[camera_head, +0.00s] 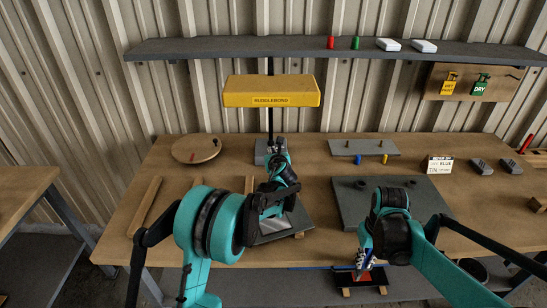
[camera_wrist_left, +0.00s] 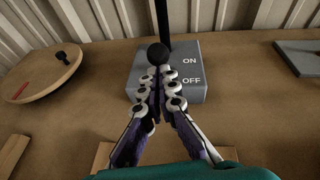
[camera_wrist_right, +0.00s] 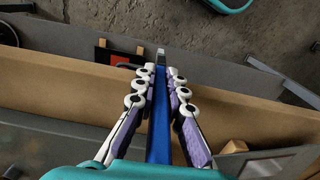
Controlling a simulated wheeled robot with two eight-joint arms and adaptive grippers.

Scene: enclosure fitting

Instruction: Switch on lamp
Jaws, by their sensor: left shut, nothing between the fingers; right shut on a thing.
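The lamp has a wide yellow head (camera_head: 271,91) on a black post, rising from a grey switch box (camera_head: 261,158). In the left wrist view, the box (camera_wrist_left: 188,58) is marked ON and OFF and has a lever with a black ball knob (camera_wrist_left: 157,54). My left gripper (camera_head: 277,152) is shut and empty, its fingertips (camera_wrist_left: 160,70) at the knob; I cannot tell if they touch it. They hide the lever's stem, so its setting is unclear. I see no glow from the lamp. My right gripper (camera_wrist_right: 158,75) is shut on a blue bar (camera_wrist_right: 158,125) at the table's front edge.
A round wooden disc (camera_head: 196,149) lies on the table's left. A dark grey plate (camera_head: 345,199) lies right of centre, with a smaller grey plate (camera_head: 355,147) behind it. A shelf (camera_head: 230,47) spans the wall above. A small tray (camera_head: 345,280) sits below the front edge.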

